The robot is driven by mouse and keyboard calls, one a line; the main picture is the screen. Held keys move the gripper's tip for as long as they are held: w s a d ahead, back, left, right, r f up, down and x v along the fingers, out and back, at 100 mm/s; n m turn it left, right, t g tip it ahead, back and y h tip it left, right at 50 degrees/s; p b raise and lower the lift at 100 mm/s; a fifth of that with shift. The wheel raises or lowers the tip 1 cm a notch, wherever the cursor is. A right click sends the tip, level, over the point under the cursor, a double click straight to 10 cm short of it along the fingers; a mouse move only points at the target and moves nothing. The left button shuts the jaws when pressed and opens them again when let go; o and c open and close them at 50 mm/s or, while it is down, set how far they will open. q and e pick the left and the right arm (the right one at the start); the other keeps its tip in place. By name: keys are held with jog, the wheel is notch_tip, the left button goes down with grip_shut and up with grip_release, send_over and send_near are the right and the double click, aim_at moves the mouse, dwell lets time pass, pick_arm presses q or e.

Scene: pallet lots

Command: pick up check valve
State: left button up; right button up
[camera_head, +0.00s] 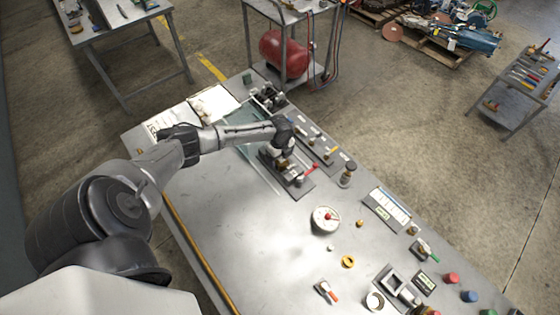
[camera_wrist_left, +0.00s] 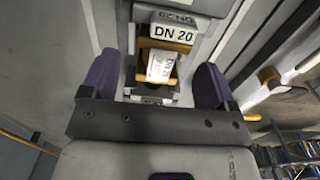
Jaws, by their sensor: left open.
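In the left wrist view, a brass-coloured fitting (camera_wrist_left: 184,47) with a pale body (camera_wrist_left: 161,67) stands between the two dark purple fingers of my left gripper (camera_wrist_left: 156,82). It is likely the check valve; a white "DN 20" label shows beside it. Gaps show on both sides, so the open fingers are around it but not closed on it. In the head view my left gripper (camera_head: 277,152) points down over a dark grey fixture plate (camera_head: 300,190) and hides much of the fitting. My right gripper is not in view.
On the fixture plate, a red-handled valve (camera_head: 309,171) is close to the gripper. A second plate with fittings (camera_head: 322,146) lies beside it. A gauge (camera_head: 325,219) and several small parts lie on the bench (camera_head: 240,240). The bench's middle left is clear.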

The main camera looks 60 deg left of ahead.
pick_arm(q)
jog(key=shift+f, duration=1.15)
jog(key=c, duration=1.2)
jog(key=shift+c, duration=0.3)
jog(key=shift+d+r, duration=0.1)
jog(key=shift+r, duration=0.1)
